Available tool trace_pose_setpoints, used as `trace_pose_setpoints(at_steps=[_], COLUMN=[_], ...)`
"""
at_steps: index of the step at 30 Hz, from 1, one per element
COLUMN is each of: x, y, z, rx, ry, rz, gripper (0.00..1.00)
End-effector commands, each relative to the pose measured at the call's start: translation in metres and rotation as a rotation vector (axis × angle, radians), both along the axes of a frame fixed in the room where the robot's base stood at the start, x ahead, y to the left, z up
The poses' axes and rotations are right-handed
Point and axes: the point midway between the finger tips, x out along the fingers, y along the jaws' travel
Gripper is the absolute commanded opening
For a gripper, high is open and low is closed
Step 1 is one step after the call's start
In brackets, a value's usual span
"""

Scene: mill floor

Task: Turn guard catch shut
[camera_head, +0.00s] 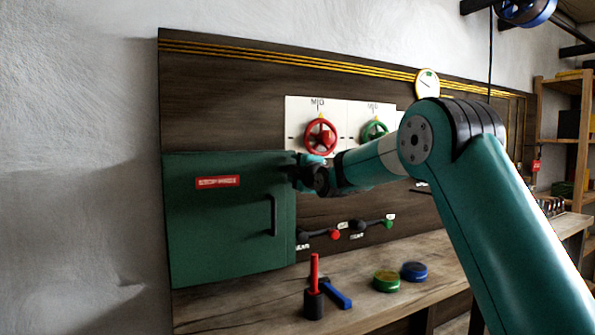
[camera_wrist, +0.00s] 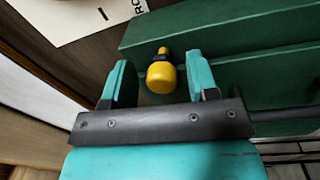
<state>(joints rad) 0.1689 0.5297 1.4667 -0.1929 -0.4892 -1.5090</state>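The green guard (camera_head: 225,235) is a box-like cover at the left of the board, with a red label and a dark handle (camera_head: 272,215). Its front looks closed against the board. My gripper (camera_wrist: 158,60) is open, with one teal finger on each side of the knob and gaps visible on both sides. In the head view my gripper (camera_head: 306,172) is at the guard's upper right edge, and the catch is hidden behind it.
A red handwheel (camera_head: 321,136) and a green handwheel (camera_head: 374,131) sit above my arm. Two small levers (camera_head: 320,235) (camera_head: 372,224) are below it. A red-handled tool in a dark holder (camera_head: 314,290), a blue piece (camera_head: 336,295) and two round tins (camera_head: 387,281) (camera_head: 413,271) stand on the bench.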

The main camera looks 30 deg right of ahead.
Motion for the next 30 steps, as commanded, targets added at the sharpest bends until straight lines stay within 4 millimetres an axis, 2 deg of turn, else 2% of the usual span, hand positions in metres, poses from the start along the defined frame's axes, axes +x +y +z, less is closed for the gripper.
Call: trace_pose_setpoints(at_steps=[8,13,17,24,30], x=[-0.001,-0.015,-0.041,-0.105,-0.147], y=[0.0,-0.001,-0.001,-0.001,-0.001], z=[-0.002,-0.003,-0.006,-0.01,-0.013], rx=[0.001,0.0,0.001,0.001,0.001], ry=[0.003,0.002,0.001,0.0,0.0], rz=[0.0,-0.002,-0.002,-0.003,-0.002], gripper=[0.54,0.54,0.54,0.54,0.54])
